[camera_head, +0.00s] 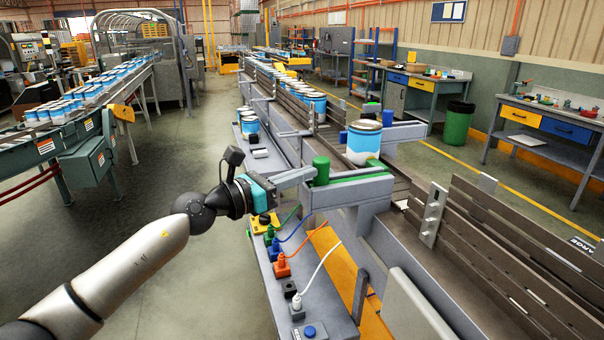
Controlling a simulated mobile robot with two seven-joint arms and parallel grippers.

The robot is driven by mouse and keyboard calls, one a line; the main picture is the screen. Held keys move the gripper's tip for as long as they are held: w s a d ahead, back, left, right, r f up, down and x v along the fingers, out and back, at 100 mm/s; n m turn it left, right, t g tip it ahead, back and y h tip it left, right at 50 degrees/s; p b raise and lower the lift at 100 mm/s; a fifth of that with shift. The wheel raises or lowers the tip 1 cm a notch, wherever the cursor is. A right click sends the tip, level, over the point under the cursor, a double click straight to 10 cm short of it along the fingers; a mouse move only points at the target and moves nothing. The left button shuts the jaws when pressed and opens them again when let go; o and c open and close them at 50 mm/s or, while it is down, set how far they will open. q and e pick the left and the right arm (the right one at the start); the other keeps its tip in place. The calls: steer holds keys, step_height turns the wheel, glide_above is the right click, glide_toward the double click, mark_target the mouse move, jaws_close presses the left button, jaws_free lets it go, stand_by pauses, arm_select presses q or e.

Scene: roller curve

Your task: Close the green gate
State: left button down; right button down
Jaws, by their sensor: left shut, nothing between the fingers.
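The green gate shows as a green upright post (321,170) and a flat green bar (352,179) that runs right from it, across the lane at the conveyor's curve. A blue and white can (364,143) with a metal lid stands right behind the bar; I cannot tell whether they touch. My left gripper (309,174) is shut and empty, with its fingertips at the left of the green post. I cannot tell whether they touch it. The gate's far right end is partly hidden near the can. My right gripper is not in view.
A grey ledge below my left arm holds coloured plugs and cables (282,264). More cans (314,105) stand on the line behind. A second conveyor (70,125) with cans is at left, with open floor between.

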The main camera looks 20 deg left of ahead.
mark_target(338, 183)
arm_select(q)
steer(key=w+d+p, duration=0.1)
steer(key=d, duration=0.1)
steer(key=w+d, duration=0.2)
steer(key=w+d+p, duration=0.1)
steer(key=d, duration=0.1)
steer(key=shift+w+d+p, duration=0.2)
steer(key=shift+d+p, duration=0.1)
steer(key=shift+a, duration=0.1)
